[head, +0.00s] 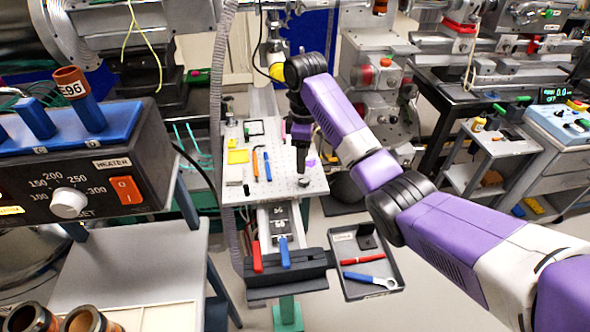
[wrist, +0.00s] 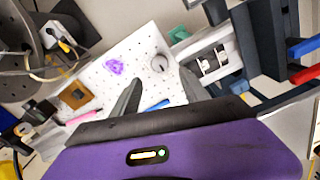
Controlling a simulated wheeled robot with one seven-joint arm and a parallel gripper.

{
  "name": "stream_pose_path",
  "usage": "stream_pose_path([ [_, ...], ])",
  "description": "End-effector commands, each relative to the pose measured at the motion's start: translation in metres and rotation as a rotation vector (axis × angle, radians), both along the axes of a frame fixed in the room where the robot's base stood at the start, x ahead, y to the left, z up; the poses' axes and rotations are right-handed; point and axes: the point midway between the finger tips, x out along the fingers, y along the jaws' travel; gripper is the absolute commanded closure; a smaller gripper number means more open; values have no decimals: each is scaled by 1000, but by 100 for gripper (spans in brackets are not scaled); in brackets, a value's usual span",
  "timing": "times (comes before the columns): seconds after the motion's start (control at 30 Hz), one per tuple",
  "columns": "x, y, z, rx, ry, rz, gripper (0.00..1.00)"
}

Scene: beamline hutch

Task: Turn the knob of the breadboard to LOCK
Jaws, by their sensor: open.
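The white breadboard (head: 285,190) with its grid of holes lies in the middle of the head view, and it also shows in the wrist view (wrist: 138,80). A small round knob (wrist: 158,63) with a dark rim and a mark sits on the breadboard in the wrist view. In the head view a small dark round piece, apparently the knob (head: 304,183), is near the board's front right. My gripper (head: 302,165) points down over the board. In the wrist view the two fingers of my gripper (wrist: 160,93) are apart, with nothing between them. The LOCK lettering is too small to read.
Blue and red handles (head: 284,252) stand in front. A dark tray (head: 372,284) holds tools. A heater box (head: 85,165) is at left.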

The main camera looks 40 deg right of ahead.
Motion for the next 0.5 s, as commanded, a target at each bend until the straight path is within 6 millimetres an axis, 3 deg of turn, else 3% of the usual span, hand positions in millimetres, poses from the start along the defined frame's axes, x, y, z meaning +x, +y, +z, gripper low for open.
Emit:
stream_pose_path([
  [0.5,-1,0,-68,0,1,-2,47],
])
